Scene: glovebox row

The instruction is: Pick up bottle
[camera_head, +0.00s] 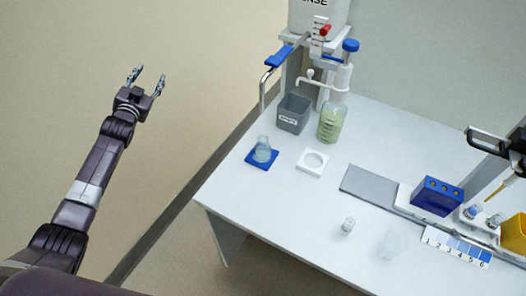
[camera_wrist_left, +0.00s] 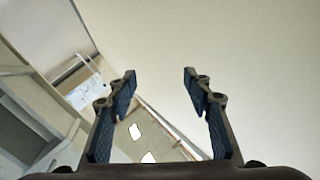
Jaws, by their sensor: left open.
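A clear bottle (camera_head: 331,122) with pale green contents and a blue-topped dispenser (camera_head: 345,65) stands upright at the back of the white table. A small clear bottle or vial (camera_head: 348,226) stands near the table's front edge; its details are too small to tell. My left gripper (camera_head: 149,79) is open and empty, left of the table and well apart from both. In the left wrist view its two fingers (camera_wrist_left: 160,76) are spread with nothing between them. My right gripper is not in view.
The white table (camera_head: 265,210) holds a flask on a blue mat (camera_head: 262,158), a grey bin (camera_head: 293,114), a white ring holder (camera_head: 313,162), a faint clear vessel (camera_head: 393,244) and a blue rack (camera_head: 437,196). A rinse tank (camera_head: 318,14) stands behind. The left floor looks clear.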

